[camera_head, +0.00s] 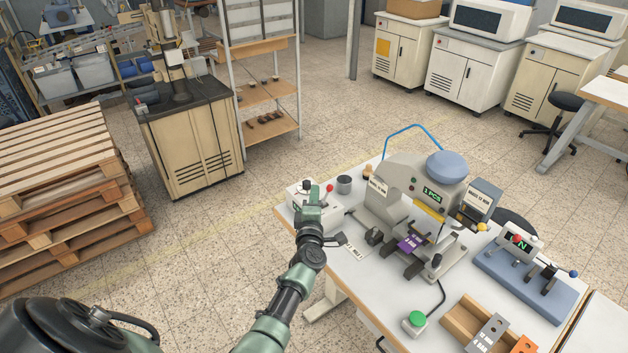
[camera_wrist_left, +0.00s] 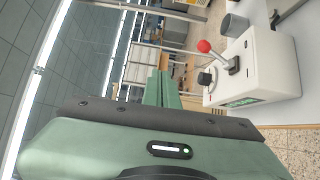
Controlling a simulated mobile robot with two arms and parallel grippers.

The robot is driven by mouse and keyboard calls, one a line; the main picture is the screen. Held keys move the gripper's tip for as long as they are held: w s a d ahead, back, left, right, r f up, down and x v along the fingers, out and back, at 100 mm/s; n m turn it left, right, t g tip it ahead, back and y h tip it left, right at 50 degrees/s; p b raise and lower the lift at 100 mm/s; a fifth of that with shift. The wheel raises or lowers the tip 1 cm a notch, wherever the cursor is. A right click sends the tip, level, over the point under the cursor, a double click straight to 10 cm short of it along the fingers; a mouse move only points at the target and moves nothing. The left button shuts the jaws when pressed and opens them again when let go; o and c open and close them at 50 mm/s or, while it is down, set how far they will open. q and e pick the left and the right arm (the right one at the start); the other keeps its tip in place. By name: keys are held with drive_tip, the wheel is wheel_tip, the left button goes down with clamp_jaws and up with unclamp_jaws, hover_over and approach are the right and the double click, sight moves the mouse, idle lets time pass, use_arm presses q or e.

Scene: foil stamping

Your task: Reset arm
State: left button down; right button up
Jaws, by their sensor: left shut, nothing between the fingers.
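My left arm comes in from the bottom of the head view, and its green left gripper (camera_head: 312,206) is raised at the left edge of the white worktable (camera_head: 354,291). The gripper is shut and empty. In the left wrist view its fingers (camera_wrist_left: 162,88) are together. A white control box with a red-knobbed lever (camera_head: 330,188) is just beside and behind the gripper in the head view. The box (camera_wrist_left: 262,70) also shows on the right in the left wrist view, apart from the fingers. My right gripper is not in view.
A grey stamping machine (camera_head: 405,180) with a purple piece (camera_head: 411,243) stands mid-table. A green button (camera_head: 416,319), a wooden tray (camera_head: 461,322) and a blue-based lever unit (camera_head: 521,283) are to its right. Wooden pallets (camera_head: 58,190) stand at left. The floor between is clear.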

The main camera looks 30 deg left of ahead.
use_arm(q)
drive_tip(key=shift+s+d+r, duration=0.2)
drive_tip(key=shift+s, duration=0.4)
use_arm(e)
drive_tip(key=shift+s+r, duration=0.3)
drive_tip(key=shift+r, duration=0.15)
